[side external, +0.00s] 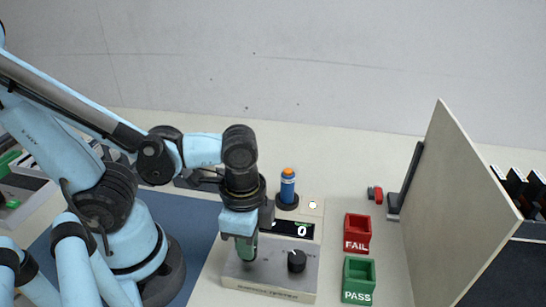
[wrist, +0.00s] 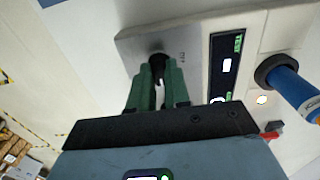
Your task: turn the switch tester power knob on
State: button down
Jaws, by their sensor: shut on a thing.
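The switch tester (side external: 268,283) is a pale grey box with a dark display panel (side external: 289,229) showing a 0. It also shows in the wrist view (wrist: 135,42). My gripper (side external: 246,255) points down over the left part of the box. In the wrist view its green fingers (wrist: 158,76) are shut on a small black knob (wrist: 157,60), one on each side. The knob's pointer is hidden, and small lettering beside it is too blurred to read surely. A second black knob (side external: 297,261) sits free on the right of the box.
A blue cylinder with an orange top (side external: 288,187) stands in a black ring behind the display, near a lit white spot (side external: 313,205). A red FAIL bin (side external: 357,234) and green PASS bin (side external: 358,279) stand to the right, before an upright beige panel (side external: 450,205).

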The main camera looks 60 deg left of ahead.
jog(key=c, duration=1.1)
grip_release()
jog(key=shift+r, duration=6)
jog(key=w+a+f+n+t, duration=0.1)
jog(key=w+a+n+t, duration=0.1)
jog(key=w+a+n, duration=0.1)
jog(key=w+a+f+n+t, duration=0.1)
jog(key=w+a+n+t, duration=0.1)
jog(key=w+a+n, duration=0.1)
jog(key=w+a+f+n+t, duration=0.1)
jog(key=w+a+n+t, duration=0.2)
jog(key=w, duration=0.2)
jog(key=shift+f, duration=0.2)
